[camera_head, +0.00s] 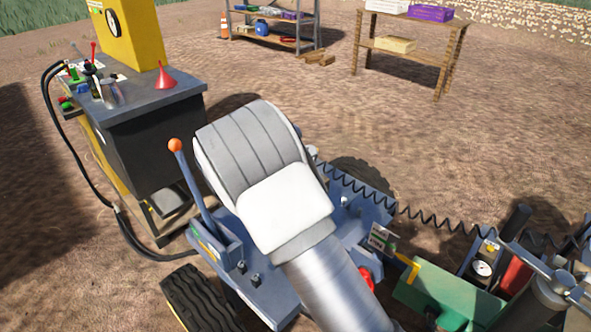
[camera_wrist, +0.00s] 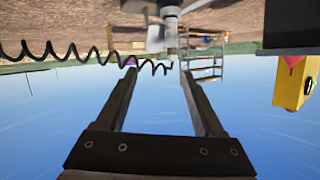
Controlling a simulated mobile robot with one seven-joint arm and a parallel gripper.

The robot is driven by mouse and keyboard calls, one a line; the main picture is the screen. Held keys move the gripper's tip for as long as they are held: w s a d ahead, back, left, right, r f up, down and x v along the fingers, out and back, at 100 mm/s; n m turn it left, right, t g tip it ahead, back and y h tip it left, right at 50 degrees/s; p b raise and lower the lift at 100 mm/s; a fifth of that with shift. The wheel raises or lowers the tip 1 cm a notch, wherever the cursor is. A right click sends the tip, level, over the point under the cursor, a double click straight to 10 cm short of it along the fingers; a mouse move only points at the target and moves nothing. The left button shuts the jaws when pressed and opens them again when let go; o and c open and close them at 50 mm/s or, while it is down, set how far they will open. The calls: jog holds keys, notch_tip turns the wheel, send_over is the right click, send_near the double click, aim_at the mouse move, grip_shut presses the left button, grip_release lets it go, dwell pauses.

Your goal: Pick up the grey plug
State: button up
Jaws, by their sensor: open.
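In the wrist view my gripper (camera_wrist: 158,73) is open, with its two dark fingers apart and nothing held between them. A grey fitting (camera_wrist: 170,42), which looks like the grey plug, shows just beyond the fingertips, near the end of a black coiled cable (camera_wrist: 85,55). In the head view a small light grey piece (camera_head: 313,152) shows at the left end of the coiled cable (camera_head: 410,212), beside my arm; I cannot tell whether it is the same part. My white and silver arm hides my gripper in the head view.
A blue machine (camera_head: 255,290) with an orange-knobbed lever (camera_head: 175,146) stands below my arm. A dark cabinet (camera_head: 160,140) with a red funnel (camera_head: 164,76) is at left. Green machinery (camera_head: 445,300) is at lower right. Shelves stand behind; open dirt ground lies between.

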jog(key=s+a+f+n+t+b, duration=0.2)
jog(key=a+f+t, duration=0.15)
jog(key=f, duration=0.45)
jog(key=shift+h, duration=0.4)
jog(key=w, duration=0.4)
jog(key=w+d+b, duration=0.1)
jog(key=w, duration=0.3)
jog(key=w+d+b, duration=0.1)
jog(key=w, duration=0.4)
jog(key=w+b, duration=0.1)
jog(key=w, duration=0.2)
jog(key=shift+w+d+f, duration=0.1)
jog(key=shift+d+f, duration=0.1)
jog(key=shift+f, duration=0.1)
jog(key=shift+w+d, duration=0.1)
jog(key=shift+w, duration=0.4)
jog(key=shift+r, duration=0.1)
grip_shut()
